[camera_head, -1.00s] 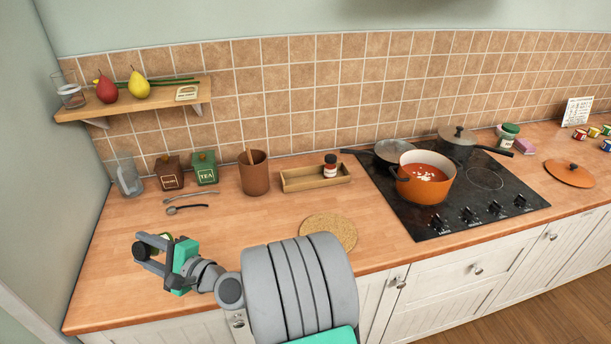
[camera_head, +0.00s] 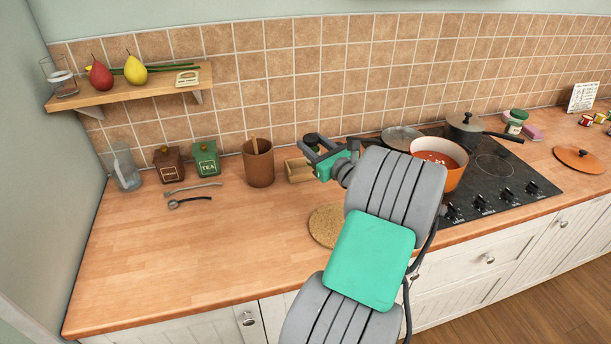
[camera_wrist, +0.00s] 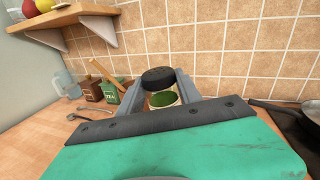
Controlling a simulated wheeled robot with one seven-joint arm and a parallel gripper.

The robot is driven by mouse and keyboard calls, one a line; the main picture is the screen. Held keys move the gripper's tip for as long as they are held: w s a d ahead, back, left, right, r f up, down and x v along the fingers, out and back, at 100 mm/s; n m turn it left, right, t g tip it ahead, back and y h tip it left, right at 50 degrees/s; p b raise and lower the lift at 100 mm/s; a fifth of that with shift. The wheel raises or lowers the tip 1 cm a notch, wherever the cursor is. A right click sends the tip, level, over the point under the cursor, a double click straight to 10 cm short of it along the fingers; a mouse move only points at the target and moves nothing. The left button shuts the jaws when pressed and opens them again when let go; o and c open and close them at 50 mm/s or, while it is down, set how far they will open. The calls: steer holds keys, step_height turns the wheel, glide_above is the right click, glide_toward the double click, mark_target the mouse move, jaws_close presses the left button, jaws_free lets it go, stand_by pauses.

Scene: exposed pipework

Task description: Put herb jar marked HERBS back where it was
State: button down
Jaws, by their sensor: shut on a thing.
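The herb jar (camera_wrist: 163,98), with a black lid and green contents, is held between the fingers of my gripper (camera_wrist: 158,92), which is shut on it. Its label is not readable here. In the head view my gripper (camera_head: 316,152) is in front of the back wall, around the shallow wooden tray (camera_head: 298,171). The tray shows only at its left end; my arm hides the rest. I cannot tell the height of the jar above the tray.
A brown utensil pot (camera_head: 259,164) stands just left of the tray. The orange soup pot (camera_head: 450,170) and the hob (camera_head: 490,195) are to the right. A round cork mat (camera_head: 325,225) lies in front, partly behind my arm. The left counter is mostly clear.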

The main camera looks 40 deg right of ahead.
steer(key=s+d+m+h, duration=0.1)
steer(key=s+d+m, duration=0.15)
steer(key=d, duration=0.25)
steer(key=w+d+f+p, duration=0.1)
steer(key=w+f, duration=0.3)
steer(key=w+d+f+p, duration=0.1)
steer(key=w+f, duration=0.3)
steer(key=w+d+f+p, duration=0.1)
steer(key=w+f+p, duration=0.1)
steer(key=w+f, duration=0.3)
steer(key=shift+d, duration=0.1)
steer(key=shift+f, duration=0.15)
steer(key=c, duration=1.3)
jaws_free()
steer(key=shift+f, duration=0.15)
steer(key=o, duration=0.5)
